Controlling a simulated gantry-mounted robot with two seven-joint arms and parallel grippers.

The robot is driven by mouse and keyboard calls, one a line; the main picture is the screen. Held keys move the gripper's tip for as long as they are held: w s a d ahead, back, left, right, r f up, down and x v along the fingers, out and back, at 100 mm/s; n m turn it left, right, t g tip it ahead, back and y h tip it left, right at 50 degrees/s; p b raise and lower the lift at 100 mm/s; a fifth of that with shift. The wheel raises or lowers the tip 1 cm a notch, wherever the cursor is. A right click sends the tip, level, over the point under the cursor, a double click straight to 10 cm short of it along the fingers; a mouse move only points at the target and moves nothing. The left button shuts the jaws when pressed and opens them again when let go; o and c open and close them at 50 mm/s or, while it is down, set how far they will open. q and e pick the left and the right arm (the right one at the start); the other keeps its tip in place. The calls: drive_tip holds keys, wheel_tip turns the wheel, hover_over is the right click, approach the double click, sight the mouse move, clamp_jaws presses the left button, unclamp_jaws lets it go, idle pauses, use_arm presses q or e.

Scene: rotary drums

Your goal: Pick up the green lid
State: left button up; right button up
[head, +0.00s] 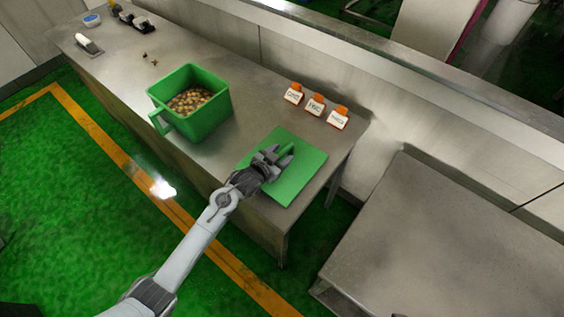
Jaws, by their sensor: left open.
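The green lid (304,172) is a flat square panel lying on the steel table near its right end. My left gripper (281,156) is open over the left part of the lid, its fingers pointing to the upper right. The gripper and wrist hide part of the lid. I cannot tell whether the fingers touch it. My right gripper is not in the head view.
A green bin (208,119) holding small brown pieces stands left of the lid. Several white-and-orange labelled holders (315,106) stand along the table's back edge. Small items, including a blue-and-white one (92,20), are at the far left. Another steel table (440,240) stands at right.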

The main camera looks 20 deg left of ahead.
use_arm(q)
drive_tip(key=shift+c, duration=0.3)
clamp_jaws()
drive_tip(key=shift+r, duration=0.15)
